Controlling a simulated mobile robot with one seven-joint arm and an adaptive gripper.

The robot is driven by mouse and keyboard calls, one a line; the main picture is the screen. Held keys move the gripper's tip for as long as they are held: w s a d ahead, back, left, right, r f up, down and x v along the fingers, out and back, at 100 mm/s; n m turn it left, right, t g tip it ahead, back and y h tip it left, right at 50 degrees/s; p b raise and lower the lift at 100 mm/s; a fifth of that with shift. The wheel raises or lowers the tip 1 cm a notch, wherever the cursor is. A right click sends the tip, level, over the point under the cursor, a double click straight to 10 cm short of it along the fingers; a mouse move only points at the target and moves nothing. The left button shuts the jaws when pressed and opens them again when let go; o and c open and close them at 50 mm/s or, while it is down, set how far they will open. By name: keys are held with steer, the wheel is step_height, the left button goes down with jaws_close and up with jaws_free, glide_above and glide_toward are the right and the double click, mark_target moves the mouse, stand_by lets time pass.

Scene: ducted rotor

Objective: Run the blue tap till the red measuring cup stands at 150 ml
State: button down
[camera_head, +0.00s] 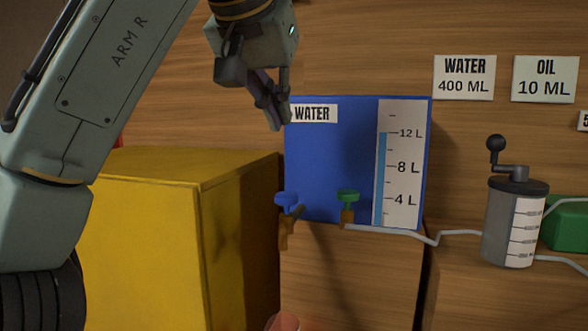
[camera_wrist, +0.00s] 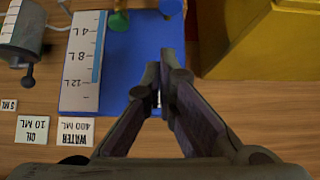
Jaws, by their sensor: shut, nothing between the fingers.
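The blue tap (camera_head: 287,200) sits low on the left of the blue water tank (camera_head: 340,155), above a brass spout. It also shows at the top edge of the wrist view (camera_wrist: 171,6), just beyond my fingertips. My gripper (camera_head: 277,122) is shut and empty, in front of the tank's upper left corner and above the blue tap in the head view. A reddish rounded thing (camera_head: 284,322), probably the red measuring cup, shows at the bottom edge below the spout. Most of it is cut off, so its level cannot be read.
A green tap (camera_head: 347,196) sits right of the blue one, with a pipe to a cranked grey cylinder (camera_head: 513,225). The tank's gauge (camera_head: 405,165) reads about 12 L. A large yellow box (camera_head: 180,235) stands at left. Signs read WATER 400 ML (camera_head: 464,78) and OIL 10 ML (camera_head: 545,79).

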steer(key=shift+w+f, duration=0.1)
steer(key=p, duration=0.2)
glide_above(297, 194)
steer(key=s, duration=0.2)
step_height(297, 194, down, 6)
steer(key=shift+w+a+f, duration=0.1)
steer(key=shift+a+f, duration=0.05)
steer(key=shift+f, duration=1.1)
steer(key=shift+a+f, duration=0.1)
steer(key=shift+f, duration=1.1)
steer(key=shift+f+b, duration=0.55)
steer(key=shift+f, duration=0.35)
stand_by(3.5)
